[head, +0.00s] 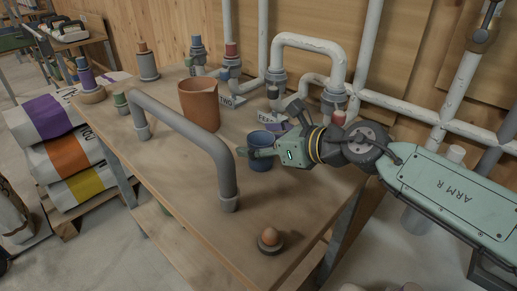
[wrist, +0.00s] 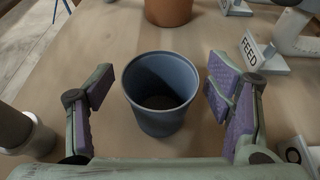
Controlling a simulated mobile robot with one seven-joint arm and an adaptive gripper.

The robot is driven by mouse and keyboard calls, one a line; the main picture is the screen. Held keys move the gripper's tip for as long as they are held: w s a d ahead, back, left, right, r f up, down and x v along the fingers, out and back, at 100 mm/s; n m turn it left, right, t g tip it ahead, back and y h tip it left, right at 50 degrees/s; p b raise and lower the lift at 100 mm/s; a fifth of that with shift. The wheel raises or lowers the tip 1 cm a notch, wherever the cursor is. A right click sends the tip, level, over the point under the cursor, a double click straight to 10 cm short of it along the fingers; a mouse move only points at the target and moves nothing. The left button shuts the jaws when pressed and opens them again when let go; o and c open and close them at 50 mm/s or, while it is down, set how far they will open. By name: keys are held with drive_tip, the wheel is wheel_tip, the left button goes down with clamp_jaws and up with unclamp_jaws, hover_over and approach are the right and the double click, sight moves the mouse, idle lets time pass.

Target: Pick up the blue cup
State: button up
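The blue cup (head: 261,148) stands upright on the wooden table (head: 180,185), near its middle in the head view. In the wrist view the cup (wrist: 160,92) is in the centre, its open top facing the camera and its inside dark. My gripper (wrist: 160,95) is open, with one purple-padded finger on each side of the cup and a gap showing on both sides. In the head view my gripper (head: 262,150) reaches in from the right and partly hides the cup.
A grey bent pipe rail (head: 190,130) stands left of the cup. A terracotta pitcher (head: 199,104) is behind it. A FEED sign (wrist: 262,50) is at the right in the wrist view. An egg-like object on a round base (head: 269,240) sits near the front edge. White pipes (head: 310,42) line the wall.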

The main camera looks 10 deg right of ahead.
drive_tip(key=c, duration=1)
